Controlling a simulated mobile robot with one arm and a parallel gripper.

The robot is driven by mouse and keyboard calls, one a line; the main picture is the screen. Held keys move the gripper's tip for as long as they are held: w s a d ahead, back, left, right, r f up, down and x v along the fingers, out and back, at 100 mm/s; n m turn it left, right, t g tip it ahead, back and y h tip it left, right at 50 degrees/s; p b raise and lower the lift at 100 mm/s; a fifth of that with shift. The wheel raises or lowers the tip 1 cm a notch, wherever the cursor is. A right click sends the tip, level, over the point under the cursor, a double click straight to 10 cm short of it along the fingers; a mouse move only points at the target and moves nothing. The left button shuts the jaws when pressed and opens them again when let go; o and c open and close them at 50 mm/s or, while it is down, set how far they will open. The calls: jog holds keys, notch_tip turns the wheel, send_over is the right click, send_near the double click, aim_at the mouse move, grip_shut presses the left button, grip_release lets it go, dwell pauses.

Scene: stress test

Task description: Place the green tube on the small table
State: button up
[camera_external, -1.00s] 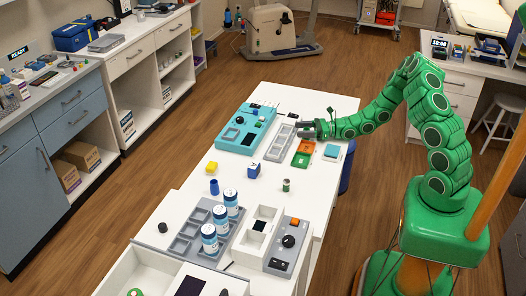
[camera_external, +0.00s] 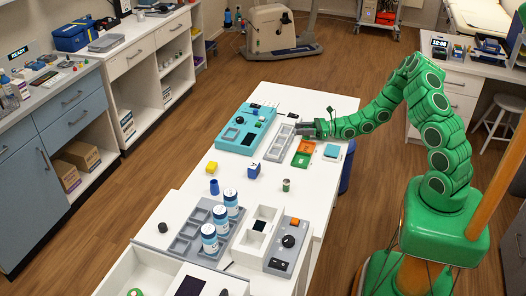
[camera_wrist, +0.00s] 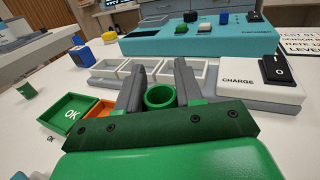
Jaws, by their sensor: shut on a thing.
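A green tube (camera_wrist: 160,97), open at its top, stands between the two grey fingers of my gripper (camera_wrist: 160,88) in the wrist view. My gripper is shut on it. In the external view my gripper (camera_external: 310,129) is low over the far right part of the white table (camera_external: 235,178), beside a grey compartment tray (camera_external: 279,143). The tube cannot be made out there. In the wrist view the tray (camera_wrist: 110,68) lies just beyond the fingers, and the tube's lower end is hidden. I cannot tell for sure which surface is the small table.
A teal device (camera_external: 246,130) stands left of the tray. Green and orange trays (camera_external: 302,155) and a light blue block (camera_external: 332,151) lie near my gripper.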

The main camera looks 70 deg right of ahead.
notch_tip(320, 180, up, 10)
dwell(0.7)
jog(key=w+a+r+h, duration=0.1)
jog(key=w+a+r, duration=0.9)
jog(key=a, duration=0.1)
jog(key=w+a+r+m, duration=0.1)
jog(key=a+r, duration=0.2)
jog(key=a, duration=0.4)
jog(key=w+a+r, duration=0.1)
jog(key=a+r, duration=0.2)
jog(key=a, duration=0.4)
jog(key=w+f+m+h, duration=0.1)
jog(key=f+h, duration=0.2)
jog(key=f, duration=0.4)
jog(key=w+f+m+t+h, duration=0.1)
jog(key=w+f+m+h, duration=0.1)
jog(key=f, duration=0.6)
jog(key=shift+w+f+h, duration=0.15)
jog(key=shift+f+h, duration=0.1)
jog(key=shift+h, duration=0.15)
jog(key=shift+r, duration=0.1)
